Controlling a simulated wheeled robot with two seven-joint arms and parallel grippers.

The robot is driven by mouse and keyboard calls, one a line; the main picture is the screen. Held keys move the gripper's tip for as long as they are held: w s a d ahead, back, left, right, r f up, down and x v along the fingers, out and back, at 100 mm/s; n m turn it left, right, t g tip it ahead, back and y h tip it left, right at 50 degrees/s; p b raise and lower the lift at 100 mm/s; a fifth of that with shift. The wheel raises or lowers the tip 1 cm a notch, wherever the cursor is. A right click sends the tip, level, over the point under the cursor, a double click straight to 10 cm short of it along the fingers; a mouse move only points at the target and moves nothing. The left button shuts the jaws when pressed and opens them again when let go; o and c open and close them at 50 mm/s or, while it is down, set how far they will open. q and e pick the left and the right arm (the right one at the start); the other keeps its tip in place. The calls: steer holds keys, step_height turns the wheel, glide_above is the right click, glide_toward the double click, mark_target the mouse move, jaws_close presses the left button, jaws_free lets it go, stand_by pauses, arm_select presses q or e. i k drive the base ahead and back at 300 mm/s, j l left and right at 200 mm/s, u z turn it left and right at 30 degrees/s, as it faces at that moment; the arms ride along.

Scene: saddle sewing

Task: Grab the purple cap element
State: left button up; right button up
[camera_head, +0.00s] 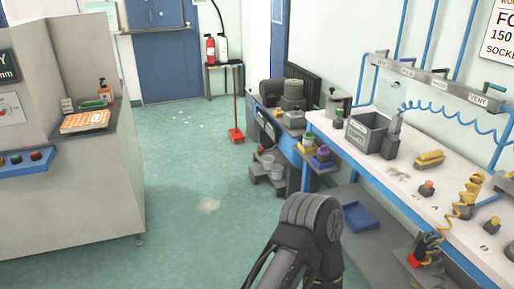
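A small purple item (322,153), which looks like the purple cap element, sits low beside the left end of the workbench, among small yellow and dark parts. It is too small to make out its exact shape. One of my arms shows as a dark grey rounded link (312,218) at the bottom centre, well in front of the purple item and apart from it. I cannot make out either gripper's fingers in this view.
The long workbench (375,170) on the right carries a grey bin (367,131), yellow and orange parts, and coiled hoses. A blue tray (360,216) lies below it. A grey cabinet (75,195) stands left. The green floor (190,180) between is mostly clear.

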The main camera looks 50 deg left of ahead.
mark_target(323, 153)
steer(key=u, duration=1.3)
